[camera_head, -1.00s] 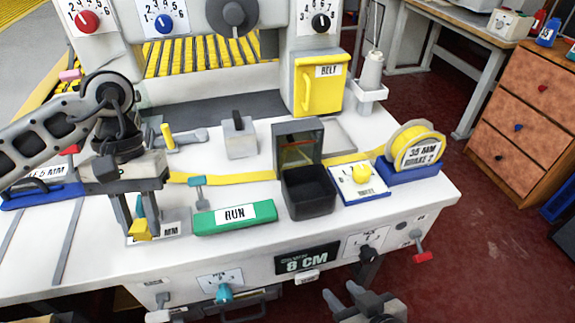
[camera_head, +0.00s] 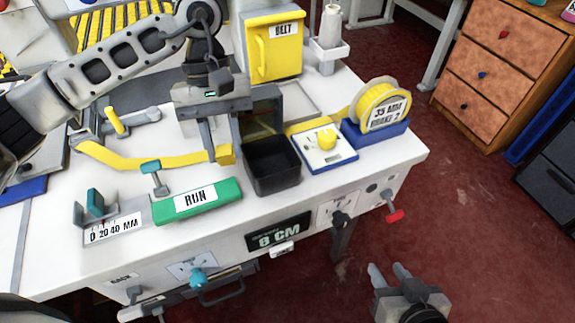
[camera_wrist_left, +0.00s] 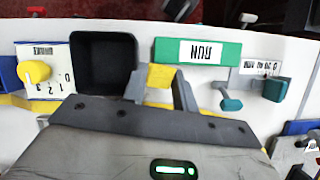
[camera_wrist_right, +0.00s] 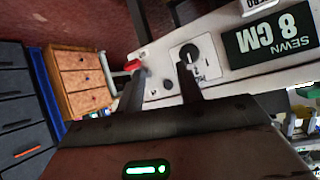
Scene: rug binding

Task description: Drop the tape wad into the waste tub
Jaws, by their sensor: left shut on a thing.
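My left gripper (camera_head: 224,158) is shut on a small yellow tape wad (camera_head: 226,154), just left of the black waste tub (camera_head: 271,178). In the left wrist view the wad (camera_wrist_left: 160,77) sits between the fingertips, beside the tub (camera_wrist_left: 104,62). The tub is open at the top and looks empty in the head view. The wad is outside the tub; its exact height over the table is hard to tell. My right gripper (camera_head: 389,274) is open and empty, off the table's front edge; its spread fingers also show in the right wrist view (camera_wrist_right: 160,88).
A green RUN bar (camera_head: 197,203) lies in front of the left gripper. A yellow-knobbed dial box (camera_head: 322,148) and a tape roll (camera_head: 380,107) stand right of the tub. A yellow strip (camera_head: 150,161) runs behind. A red-tipped lever (camera_head: 394,216) sticks out in front.

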